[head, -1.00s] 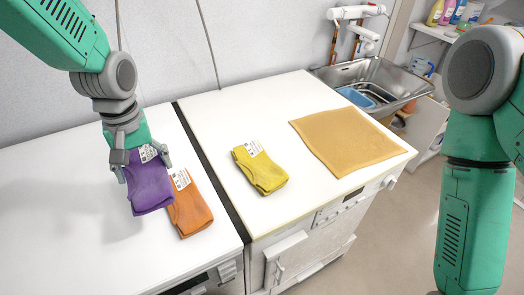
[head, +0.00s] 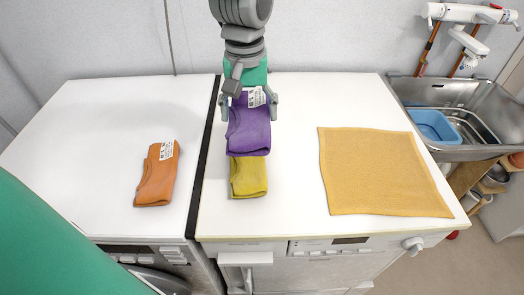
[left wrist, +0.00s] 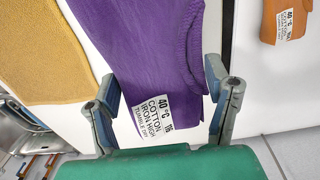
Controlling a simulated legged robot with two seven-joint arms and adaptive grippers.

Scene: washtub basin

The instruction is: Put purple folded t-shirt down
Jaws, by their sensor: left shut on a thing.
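The purple folded t-shirt (head: 249,130) is held in my left gripper (head: 249,104), with the fingers on either side of its labelled end. In the head view it overlaps the far part of the yellow folded cloth (head: 248,180) on the right machine top. Whether the two touch I cannot tell. The purple t-shirt also shows in the left wrist view (left wrist: 155,50), its white care label between the fingers. My right gripper is not in view.
An orange folded cloth (head: 156,175) lies on the left white machine top (head: 90,140). A tan cloth (head: 380,172) lies flat on the right machine top (head: 300,110). A metal sink with a blue tub (head: 434,126) stands at the right. A dark gap separates the machines.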

